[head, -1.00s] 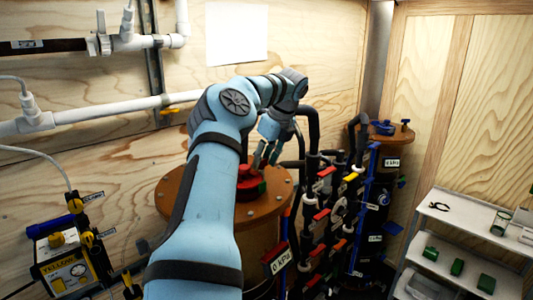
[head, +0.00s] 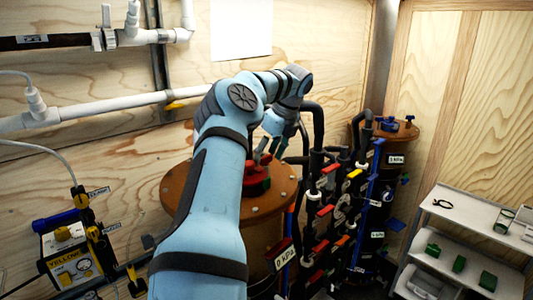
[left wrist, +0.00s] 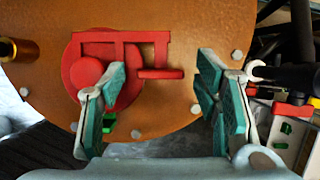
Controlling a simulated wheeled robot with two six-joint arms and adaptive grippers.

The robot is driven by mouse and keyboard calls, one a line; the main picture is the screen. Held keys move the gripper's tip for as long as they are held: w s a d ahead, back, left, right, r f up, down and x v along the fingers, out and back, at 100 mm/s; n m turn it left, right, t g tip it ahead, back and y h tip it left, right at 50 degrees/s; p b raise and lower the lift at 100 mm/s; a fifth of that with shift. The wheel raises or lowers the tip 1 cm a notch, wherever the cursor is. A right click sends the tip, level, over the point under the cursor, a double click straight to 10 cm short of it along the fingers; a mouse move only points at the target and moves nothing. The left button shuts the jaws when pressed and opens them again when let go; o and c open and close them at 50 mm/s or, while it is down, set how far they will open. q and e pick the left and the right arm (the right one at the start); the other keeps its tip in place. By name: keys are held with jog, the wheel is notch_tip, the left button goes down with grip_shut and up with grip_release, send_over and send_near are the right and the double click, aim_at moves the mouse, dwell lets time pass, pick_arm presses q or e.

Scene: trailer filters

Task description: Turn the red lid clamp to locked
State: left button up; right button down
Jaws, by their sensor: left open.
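The red lid clamp (left wrist: 150,74) sits on the brown round lid (left wrist: 185,60) of a tank in the left wrist view. It has a round red base with a knob, a frame and a bar pointing right. My left gripper (left wrist: 160,115) is open, its green-padded fingers apart, the left finger over the clamp's base and the right finger beyond the bar's end. In the head view the clamp (head: 257,185) is partly hidden by my left arm, and the left gripper (head: 267,155) is just above it. My right gripper is not in view.
Black pipes and valves with red and yellow handles (head: 325,212) stand right of the tank. A second tank with blue knobs (head: 390,128) is behind them. A white shelf (head: 470,215) is at right, a yellow device (head: 68,262) at left.

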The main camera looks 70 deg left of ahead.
pick_arm(q)
jog(key=v, duration=0.7)
jog(key=shift+r, duration=0.3)
jog(key=shift+f, duration=0.1)
